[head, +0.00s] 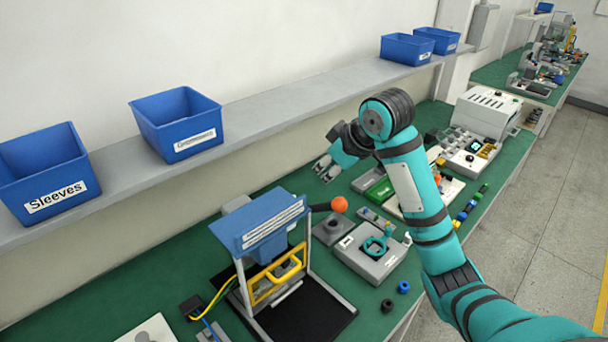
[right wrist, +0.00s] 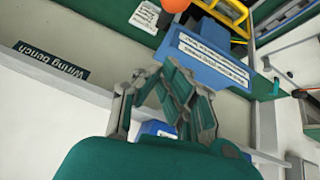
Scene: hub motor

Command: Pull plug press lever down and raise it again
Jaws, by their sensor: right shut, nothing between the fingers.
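The plug press has a blue labelled top (head: 262,222) and a yellow inner frame (head: 275,278), and stands on the green bench. Its dark lever sticks out to the right, about level, and ends in an orange knob (head: 339,204). My right gripper (head: 324,168) is shut and empty, behind and above the knob, apart from it. In the right wrist view, my gripper's fingers (right wrist: 168,95) point up toward the blue top (right wrist: 205,58). The orange knob (right wrist: 175,5) is cut off at that view's upper edge. My left gripper is not in view.
A grey fixture with a teal ring (head: 375,246) stands right of the press. A shelf (head: 250,108) along the wall holds blue bins, including one labelled Sleeves (head: 45,172). A white machine (head: 486,110) stands farther along the bench. Yellow and blue cables lie left of the press.

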